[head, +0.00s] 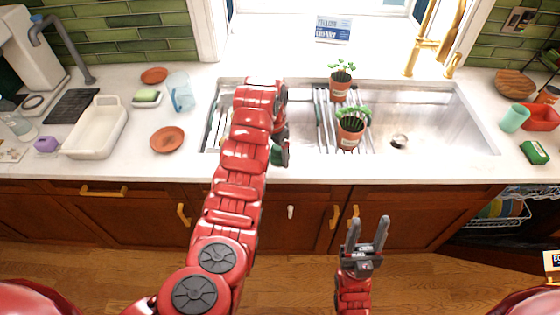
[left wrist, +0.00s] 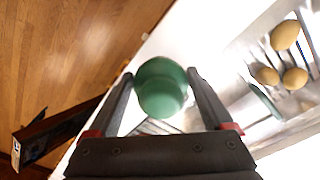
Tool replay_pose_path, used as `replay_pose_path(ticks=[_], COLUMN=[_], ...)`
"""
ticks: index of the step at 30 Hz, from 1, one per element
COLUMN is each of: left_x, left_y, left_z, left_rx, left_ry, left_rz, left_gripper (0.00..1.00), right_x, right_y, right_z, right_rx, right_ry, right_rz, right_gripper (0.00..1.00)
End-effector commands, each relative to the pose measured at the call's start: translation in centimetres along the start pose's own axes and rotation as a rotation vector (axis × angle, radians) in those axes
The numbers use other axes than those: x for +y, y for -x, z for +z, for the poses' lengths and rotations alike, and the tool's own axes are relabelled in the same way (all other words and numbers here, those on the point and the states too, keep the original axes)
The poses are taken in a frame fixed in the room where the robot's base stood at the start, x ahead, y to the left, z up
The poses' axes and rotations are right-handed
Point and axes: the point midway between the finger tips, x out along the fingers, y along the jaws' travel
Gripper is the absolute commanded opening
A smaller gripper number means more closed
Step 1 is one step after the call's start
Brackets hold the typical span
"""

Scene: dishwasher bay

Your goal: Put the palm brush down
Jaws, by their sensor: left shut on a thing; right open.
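The palm brush (left wrist: 162,88) is a round green thing between the fingers of my left gripper (left wrist: 160,95) in the left wrist view. The gripper is shut on it. In the head view my left gripper (head: 283,148) is over the front edge of the sink, and a bit of the green brush (head: 277,156) shows beside it; my arm hides most of that area. My right gripper (head: 367,236) is open and empty, in front of the cabinets, below counter level.
Left on the counter are a white tub (head: 97,128), terracotta saucers (head: 167,139) and a clear cup (head: 180,92). The front counter strip (head: 420,167) is bare.

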Motion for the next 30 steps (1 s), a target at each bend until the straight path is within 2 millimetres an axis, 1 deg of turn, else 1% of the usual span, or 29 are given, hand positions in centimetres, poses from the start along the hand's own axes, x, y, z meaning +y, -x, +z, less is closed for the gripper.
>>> replay_pose_path(ticks=[1,3,8,11,12,14,15,19,29,30], left_x=[-0.1,-0.1,-0.2,-0.3,-0.1,-0.1,-0.1,-0.2,-0.3,-0.2], left_y=[-0.2,-0.2,-0.3,-0.3,-0.3,-1.6,-2.3,-3.5,-4.1,-4.1], left_z=[-0.4,-0.9,-1.3,-1.9,-1.8,-1.6,-1.5,-1.6,-1.6,-1.6], left_rx=[0.0,0.0,-0.002,-0.002,-0.007,-0.01,-0.011,-0.006,-0.003,-0.003], left_ry=[0.004,0.003,0.003,-0.003,-0.004,-0.003,-0.002,-0.003,-0.003,-0.003], left_rz=[0.007,0.005,0.001,-0.004,-0.002,-0.001,0.001,-0.002,-0.004,-0.004], left_gripper=[0.0,0.0,0.0,0.0,0.0,0.0,0.0,0.0,0.0,0.88], right_x=[0.0,0.0,0.0,-0.1,0.0,0.1,0.1,0.1,0.0,0.0], right_y=[0.5,0.6,0.8,1.2,0.0,-1.0,-1.1,-1.4,-0.8,-0.9], right_z=[0.1,0.1,0.1,0.2,0.0,-0.2,-0.2,-0.2,-0.1,-0.1], right_rx=[0.0,0.0,0.0,0.0,-0.001,0.0,0.001,0.0,0.0,0.0], right_ry=[0.0,0.0,0.0,0.0,0.0,0.0,0.0,0.0,0.0,0.0], right_rz=[0.0,0.0,0.0,0.0,0.0,0.0,0.0,0.0,0.0,0.0], right_gripper=[0.5,0.5,0.5,0.5,0.5,0.5,0.5,0.5,0.5,0.5])
